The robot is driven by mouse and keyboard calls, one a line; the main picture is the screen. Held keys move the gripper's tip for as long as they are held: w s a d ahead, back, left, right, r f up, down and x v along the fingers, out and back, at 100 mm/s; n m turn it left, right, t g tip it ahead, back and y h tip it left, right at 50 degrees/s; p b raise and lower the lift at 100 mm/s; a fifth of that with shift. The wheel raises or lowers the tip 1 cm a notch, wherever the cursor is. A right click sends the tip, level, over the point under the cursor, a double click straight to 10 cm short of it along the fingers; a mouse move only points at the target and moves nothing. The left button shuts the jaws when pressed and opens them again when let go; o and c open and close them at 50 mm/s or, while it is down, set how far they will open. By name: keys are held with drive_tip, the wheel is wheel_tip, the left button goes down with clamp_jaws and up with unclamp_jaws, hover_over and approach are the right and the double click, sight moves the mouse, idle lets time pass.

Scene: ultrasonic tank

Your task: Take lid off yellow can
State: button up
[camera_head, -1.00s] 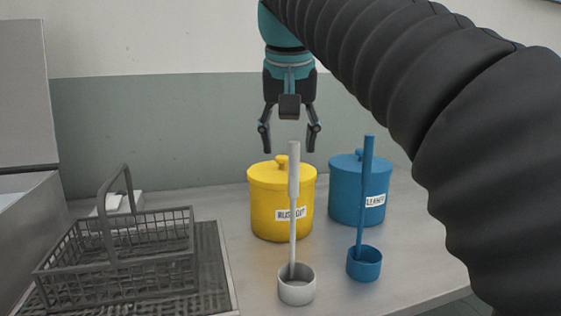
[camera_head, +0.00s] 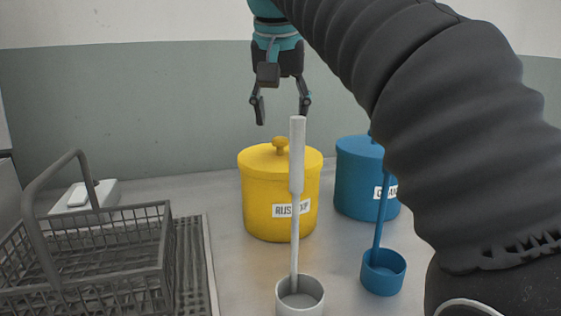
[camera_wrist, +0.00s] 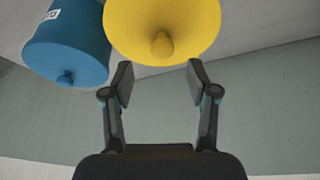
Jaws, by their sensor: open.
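The yellow can (camera_head: 262,205) stands upright on the grey table with its yellow lid (camera_head: 262,158) on top, a round knob at the lid's centre. The label on its front is partly covered by a white ladle handle. My gripper (camera_head: 282,112) is open and empty, pointing down above the lid with a gap to the knob. In the wrist view, the yellow lid (camera_wrist: 190,25) and its knob (camera_wrist: 162,43) show beyond and between the fingertips of my gripper (camera_wrist: 158,78), apart from them.
A white ladle (camera_head: 297,160) stands upright in front of the yellow can. A blue can (camera_head: 355,180) with a blue ladle (camera_head: 384,272) before it is at right, partly behind my arm. A grey wire basket (camera_head: 110,255) stands at left.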

sight(280, 138)
drive_tip(key=shift+b+x, duration=0.9)
drive_tip(key=shift+x, duration=2)
drive_tip(key=shift+a, duration=0.15)
clamp_jaws()
